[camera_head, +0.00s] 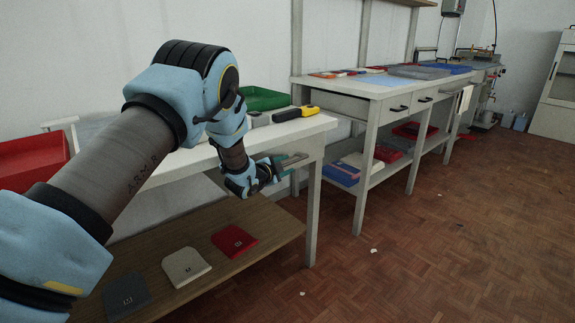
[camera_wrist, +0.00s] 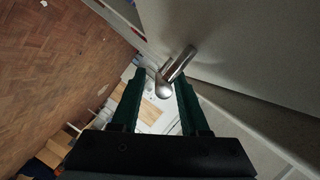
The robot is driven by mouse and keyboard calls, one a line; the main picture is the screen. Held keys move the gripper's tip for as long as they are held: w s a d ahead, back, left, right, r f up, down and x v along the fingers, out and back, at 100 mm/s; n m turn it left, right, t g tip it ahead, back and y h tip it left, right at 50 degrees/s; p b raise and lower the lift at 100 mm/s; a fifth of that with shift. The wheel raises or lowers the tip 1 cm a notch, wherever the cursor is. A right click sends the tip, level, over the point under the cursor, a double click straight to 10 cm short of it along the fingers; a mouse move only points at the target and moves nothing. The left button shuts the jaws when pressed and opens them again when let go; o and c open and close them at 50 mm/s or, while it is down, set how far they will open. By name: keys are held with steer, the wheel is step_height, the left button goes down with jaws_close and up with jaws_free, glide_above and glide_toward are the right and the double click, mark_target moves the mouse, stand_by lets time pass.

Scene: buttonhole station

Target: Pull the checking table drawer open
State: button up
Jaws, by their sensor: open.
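The near white table (camera_head: 318,124), which I take to be the checking table, stands along the wall. My gripper (camera_head: 292,163) is at its front side, just below the top's edge. In the wrist view a pale flat panel (camera_wrist: 235,45), seemingly the drawer front, carries a shiny metal handle (camera_wrist: 178,66). My gripper (camera_wrist: 161,78) is open, its two green fingers on either side of the handle's rounded end. I cannot tell whether either finger touches it. How far the drawer stands out is not clear.
On the table are a green tray (camera_head: 264,98), a yellow-black tool (camera_head: 297,113) and a red bin (camera_head: 32,160). Its lower shelf (camera_head: 210,262) holds flat grey, white and red pieces. A second bench (camera_head: 352,87) with black-handled drawers stands right. The wooden floor (camera_head: 450,235) is mostly clear.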

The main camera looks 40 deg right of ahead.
steer(key=shift+w+d+f, duration=0.15)
steer(key=shift+w+d, duration=0.05)
steer(key=shift+d, duration=0.45)
steer(key=shift+c, duration=0.4)
jaws_close()
stand_by(0.6)
